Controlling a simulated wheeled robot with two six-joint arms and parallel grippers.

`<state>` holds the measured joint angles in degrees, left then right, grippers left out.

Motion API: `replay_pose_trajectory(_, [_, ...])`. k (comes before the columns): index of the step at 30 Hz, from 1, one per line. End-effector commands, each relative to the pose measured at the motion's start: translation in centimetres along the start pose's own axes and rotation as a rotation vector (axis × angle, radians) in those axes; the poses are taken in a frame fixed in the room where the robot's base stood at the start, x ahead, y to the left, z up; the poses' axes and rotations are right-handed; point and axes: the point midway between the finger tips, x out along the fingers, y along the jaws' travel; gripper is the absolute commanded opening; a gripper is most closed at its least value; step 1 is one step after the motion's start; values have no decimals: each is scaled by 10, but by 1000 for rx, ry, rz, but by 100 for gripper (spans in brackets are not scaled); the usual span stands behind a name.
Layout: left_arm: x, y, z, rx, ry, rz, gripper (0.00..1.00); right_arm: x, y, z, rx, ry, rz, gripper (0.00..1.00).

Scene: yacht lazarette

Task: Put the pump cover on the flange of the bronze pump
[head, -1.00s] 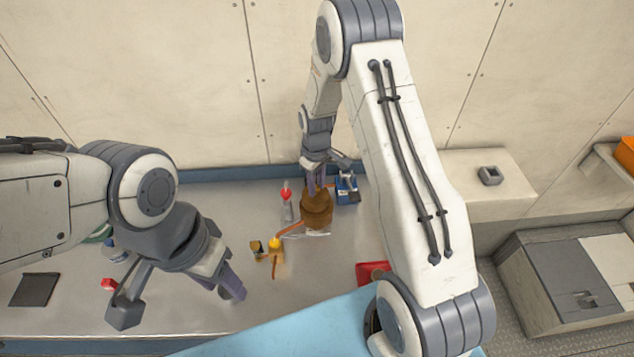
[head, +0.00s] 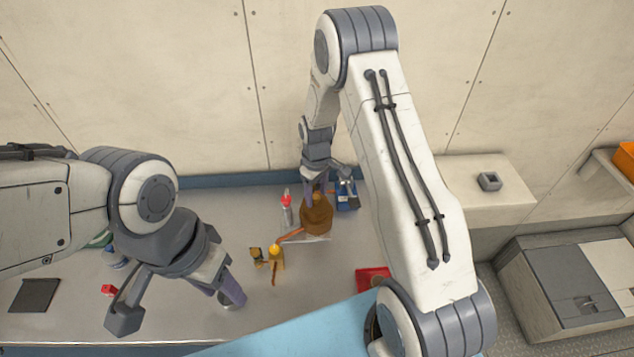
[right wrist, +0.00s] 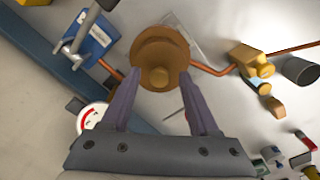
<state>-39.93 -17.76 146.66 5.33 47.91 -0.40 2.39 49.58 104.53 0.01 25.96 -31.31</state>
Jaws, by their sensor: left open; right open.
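The bronze pump (head: 316,218) stands on the bench near the back wall, with copper-coloured pipes beside it. In the right wrist view a round bronze disc (right wrist: 160,45) with a small raised knob (right wrist: 159,77) lies just beyond my fingers. I cannot tell for sure where the pump cover ends and the flange begins. My right gripper (head: 315,187) is open over the pump's top; its fingers also show in the right wrist view (right wrist: 163,95), apart, on either side of the knob. My left gripper (head: 231,296) is open and empty over the bench's front left.
A blue device (head: 347,197) stands close right of the pump, and a red-topped bottle (head: 287,211) close left. A yellow fitting (head: 276,256) sits in front. A red object (head: 371,277) lies near the front edge, a dark flat pad (head: 35,295) at far left.

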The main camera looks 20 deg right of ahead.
Motion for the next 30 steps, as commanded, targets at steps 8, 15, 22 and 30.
replay_pose_trajectory(8, [24,-2,2,-3,-1,0,50,-46,1,-2,0,8,5,61])
replay_pose_trajectory(15, [40,-3,2,-6,-1,0,50,-95,1,-1,0,7,4,61])
replay_pose_trajectory(22, [44,-3,2,-7,0,0,50,-117,0,0,0,2,2,61])
replay_pose_trajectory(30, [43,-3,2,-7,0,0,50,-148,-68,5,-34,20,-4,61])
